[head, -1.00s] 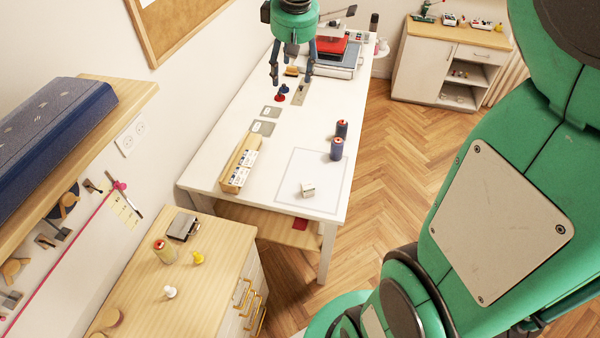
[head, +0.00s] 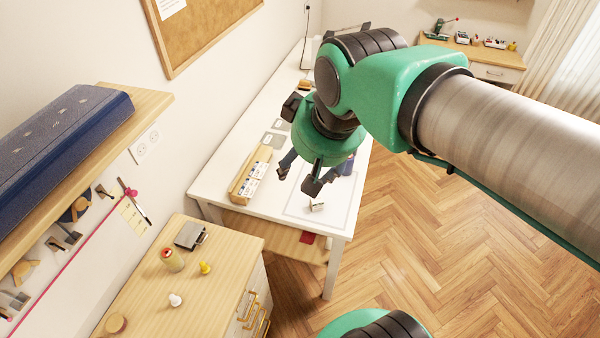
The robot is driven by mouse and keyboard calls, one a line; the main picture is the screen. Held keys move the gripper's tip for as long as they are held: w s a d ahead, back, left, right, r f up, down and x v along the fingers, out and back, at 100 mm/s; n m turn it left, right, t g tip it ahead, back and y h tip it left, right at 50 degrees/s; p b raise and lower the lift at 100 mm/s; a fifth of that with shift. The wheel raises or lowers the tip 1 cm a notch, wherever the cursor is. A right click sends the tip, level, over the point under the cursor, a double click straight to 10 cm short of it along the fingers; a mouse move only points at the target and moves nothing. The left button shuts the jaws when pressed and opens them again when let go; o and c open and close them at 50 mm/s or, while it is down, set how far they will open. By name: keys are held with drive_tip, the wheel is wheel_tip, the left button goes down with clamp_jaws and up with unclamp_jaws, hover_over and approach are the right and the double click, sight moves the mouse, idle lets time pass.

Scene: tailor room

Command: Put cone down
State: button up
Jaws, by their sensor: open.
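My gripper (head: 298,180) hangs over the near part of the white table, fingers pointing down and apart. I see nothing between the fingers. A dark blue thread cone (head: 347,165) shows partly behind the gripper's right side, on the table; most of it is hidden. I cannot tell whether a second cone stands there too. The white table (head: 215,175) has an outlined square (head: 340,215) at its near right.
A wooden box with white cards (head: 250,175) stands left of the gripper. The near wooden cabinet (head: 215,290) carries a thread spool (head: 172,260), a yellow peg (head: 205,268) and a white peg (head: 175,300). A shelf (head: 150,100) juts from the left wall. The floor at right is clear.

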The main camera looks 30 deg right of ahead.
drive_tip(key=s, duration=0.1)
drive_tip(key=s+a+f, duration=0.1)
drive_tip(key=s, duration=0.1)
drive_tip(key=s+f, duration=0.1)
drive_tip(key=shift+s+a+f, duration=0.2)
drive_tip(key=shift+s, duration=0.05)
drive_tip(key=shift+f, duration=0.1)
wheel_tip(320, 180, down, 15)
drive_tip(key=b, duration=1.5)
idle(0.5)
